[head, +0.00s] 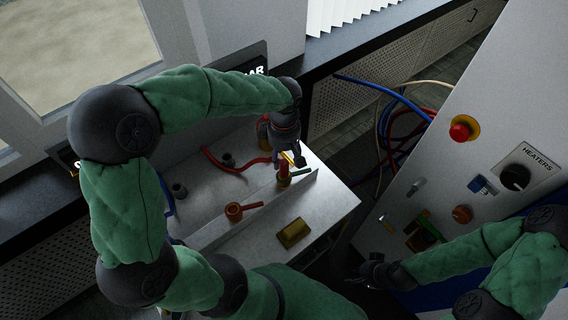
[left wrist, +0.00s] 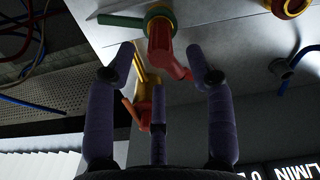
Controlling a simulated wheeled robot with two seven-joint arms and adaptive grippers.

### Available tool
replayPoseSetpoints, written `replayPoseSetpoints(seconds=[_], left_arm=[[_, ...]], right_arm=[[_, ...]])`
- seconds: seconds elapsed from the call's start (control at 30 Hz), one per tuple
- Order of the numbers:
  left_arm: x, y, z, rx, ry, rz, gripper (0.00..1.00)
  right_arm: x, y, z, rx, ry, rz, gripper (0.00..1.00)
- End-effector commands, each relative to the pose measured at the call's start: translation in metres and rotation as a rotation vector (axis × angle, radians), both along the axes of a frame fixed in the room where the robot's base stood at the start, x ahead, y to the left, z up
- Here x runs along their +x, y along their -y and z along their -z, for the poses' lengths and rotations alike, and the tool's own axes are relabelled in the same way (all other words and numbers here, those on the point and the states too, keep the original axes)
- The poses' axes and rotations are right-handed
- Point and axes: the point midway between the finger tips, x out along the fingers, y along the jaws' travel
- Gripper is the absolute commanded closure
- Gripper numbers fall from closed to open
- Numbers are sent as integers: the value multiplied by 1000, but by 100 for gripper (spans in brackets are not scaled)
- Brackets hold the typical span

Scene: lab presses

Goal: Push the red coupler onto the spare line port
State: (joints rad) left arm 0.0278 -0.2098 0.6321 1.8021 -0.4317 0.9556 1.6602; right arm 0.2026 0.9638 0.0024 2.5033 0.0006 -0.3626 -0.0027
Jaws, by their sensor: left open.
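The red coupler (head: 284,168) stands roughly upright at a brass fitting with a green lever (head: 300,173) on the metal bench. It also shows in the left wrist view (left wrist: 162,45), above and between my fingertips. I cannot tell how far it sits on the fitting or whether this is the spare line port. My left gripper (head: 293,157) is open just beside and above the coupler; its fingers (left wrist: 160,75) are spread and hold nothing visible. My right gripper (head: 366,273) is low in front of the panel, small and dark, and its jaws are unclear.
A brass valve with a red lever (head: 234,212) and a brass block (head: 293,233) stand nearer. An orange-handled valve (left wrist: 143,88) is behind my fingers. The control panel (head: 500,110) rises on the right.

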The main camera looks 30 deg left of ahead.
Motion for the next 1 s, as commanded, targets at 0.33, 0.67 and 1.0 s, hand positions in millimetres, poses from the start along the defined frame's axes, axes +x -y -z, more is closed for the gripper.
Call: replayPoseSetpoints(seconds=[0.33,0.67,1.0], left_arm=[[0,0,-45,0,1,0,46],[0,0,-49,-1,-1,0,46],[0,0,-49,-1,-1,0,46]], right_arm=[[0,0,0,0,0,0,100],[0,0,0,0,0,0,100],[0,0,0,0,0,0,100]])
